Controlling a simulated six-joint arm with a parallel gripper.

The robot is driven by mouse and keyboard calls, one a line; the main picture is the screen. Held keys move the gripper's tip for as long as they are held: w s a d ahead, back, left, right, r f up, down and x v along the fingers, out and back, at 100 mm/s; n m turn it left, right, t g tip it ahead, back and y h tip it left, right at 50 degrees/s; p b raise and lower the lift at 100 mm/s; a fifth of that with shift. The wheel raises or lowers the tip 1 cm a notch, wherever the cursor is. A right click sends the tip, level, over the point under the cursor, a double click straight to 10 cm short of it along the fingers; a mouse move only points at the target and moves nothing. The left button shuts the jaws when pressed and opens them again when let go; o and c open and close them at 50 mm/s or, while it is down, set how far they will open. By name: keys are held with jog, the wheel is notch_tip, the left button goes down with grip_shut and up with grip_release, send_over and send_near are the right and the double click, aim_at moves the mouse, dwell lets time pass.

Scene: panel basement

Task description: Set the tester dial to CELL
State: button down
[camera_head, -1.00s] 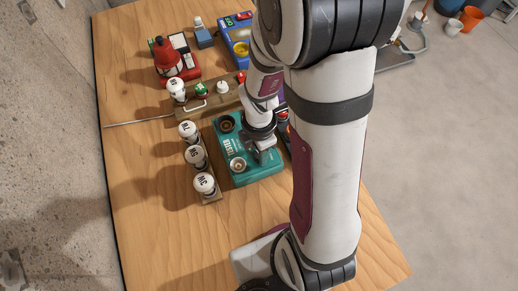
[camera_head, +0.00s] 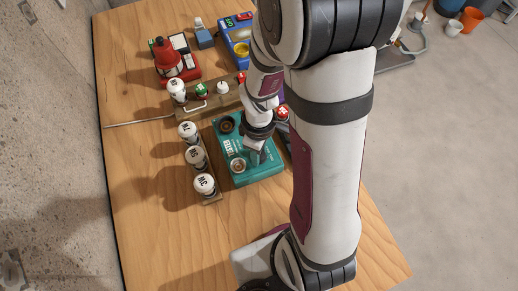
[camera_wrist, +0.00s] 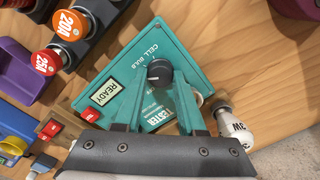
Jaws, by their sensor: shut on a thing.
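The tester is a teal box (camera_head: 270,168) on the wooden table, with round sockets along its left side in the head view. In the wrist view its teal top (camera_wrist: 195,62) carries the words CELL and BULB and a READY label (camera_wrist: 104,93). The black round dial (camera_wrist: 160,72) sits beside those words. My gripper (camera_wrist: 160,80) is shut on the dial, one finger on each side. The dial's exact pointing is too small to read. In the head view my gripper (camera_head: 256,152) is over the tester and hides the dial.
Several white bulbs (camera_head: 195,158) stand in a wooden strip left of the tester. A wooden rack (camera_head: 213,103) with a handle is behind it. A red device (camera_head: 178,65) and a blue one (camera_head: 236,32) stand farther back. Orange 20A and red 25A parts (camera_wrist: 70,25) are near the tester.

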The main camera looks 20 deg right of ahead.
jog(key=m, duration=0.7)
jog(key=shift+d, duration=0.1)
jog(key=m, duration=0.4)
jog(key=shift+m, duration=2)
jog(key=c, duration=0.5)
grip_release()
notch_tip(320, 180, up, 16)
